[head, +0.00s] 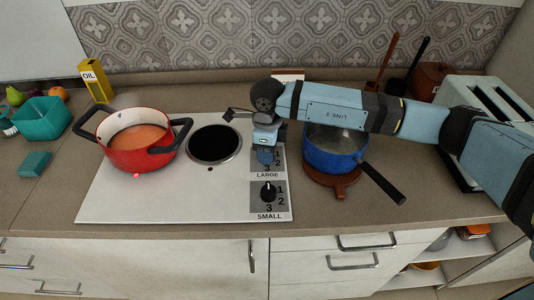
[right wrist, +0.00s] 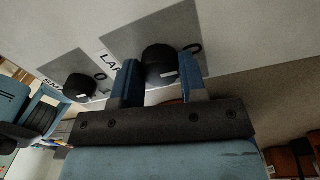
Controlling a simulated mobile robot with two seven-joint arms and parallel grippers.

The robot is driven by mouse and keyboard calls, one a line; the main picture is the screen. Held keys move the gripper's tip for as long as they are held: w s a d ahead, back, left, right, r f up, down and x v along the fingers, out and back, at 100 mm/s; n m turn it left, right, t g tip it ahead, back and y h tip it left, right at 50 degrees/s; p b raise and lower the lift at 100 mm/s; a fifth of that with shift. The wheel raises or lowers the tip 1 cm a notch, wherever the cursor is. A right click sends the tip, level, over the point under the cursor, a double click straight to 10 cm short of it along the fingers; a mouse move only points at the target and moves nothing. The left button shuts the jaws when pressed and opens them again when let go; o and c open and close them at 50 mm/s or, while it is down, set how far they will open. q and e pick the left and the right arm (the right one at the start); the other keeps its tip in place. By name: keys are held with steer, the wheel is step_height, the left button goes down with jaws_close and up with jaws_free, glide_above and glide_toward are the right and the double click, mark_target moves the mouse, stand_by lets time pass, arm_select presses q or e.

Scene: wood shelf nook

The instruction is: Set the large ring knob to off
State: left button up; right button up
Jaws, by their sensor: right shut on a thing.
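The large ring knob (right wrist: 160,65) is black and round with a white mark, on a grey panel lettered LARGE (head: 267,175). In the right wrist view it sits between the two blue fingers of my right gripper (right wrist: 156,82), which is shut on it. In the head view my right gripper (head: 265,156) covers this knob. The small ring knob (head: 268,190) is free below it, and also shows in the right wrist view (right wrist: 80,87). A red light (head: 136,175) glows on the white hob (head: 190,205) by the red pot (head: 140,155). My left gripper is not seen.
The red pot of orange soup stands on the hob's left ring; the right ring (head: 215,144) is bare. A blue saucepan (head: 335,158) stands on a brown trivet (head: 333,180) right of the panel, its handle pointing forward. A toaster (head: 490,105) stands farther right.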

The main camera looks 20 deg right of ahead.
stand_by(0.3)
steer(key=o, duration=0.9)
steer(key=shift+r, duration=0.1)
steer(key=r, duration=1.3)
steer(key=shift+w+d+r, duration=0.1)
steer(key=shift+w+r, duration=0.25)
steer(key=shift+w, duration=0.05)
